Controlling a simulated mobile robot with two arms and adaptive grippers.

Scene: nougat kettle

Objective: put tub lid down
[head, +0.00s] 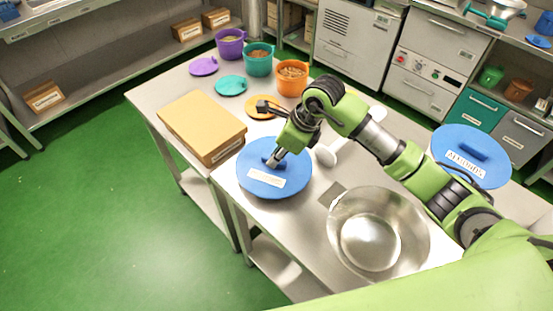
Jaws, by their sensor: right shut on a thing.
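A round blue tub lid (245,177) with a white label and a raised handle is at the near left part of the steel table (313,215). My right gripper (273,160) reaches down from the right and is shut on the lid's handle. The lid looks level and low over the table top; I cannot tell whether it touches it. My left gripper is not in view.
A cardboard box (200,123) stands left of the lid, and a wide steel bowl (378,235) to its right. Purple (229,44), teal (259,60) and orange (291,80) tubs stand at the far end, with matching lids nearby. Another blue lidded item (475,172) is at right.

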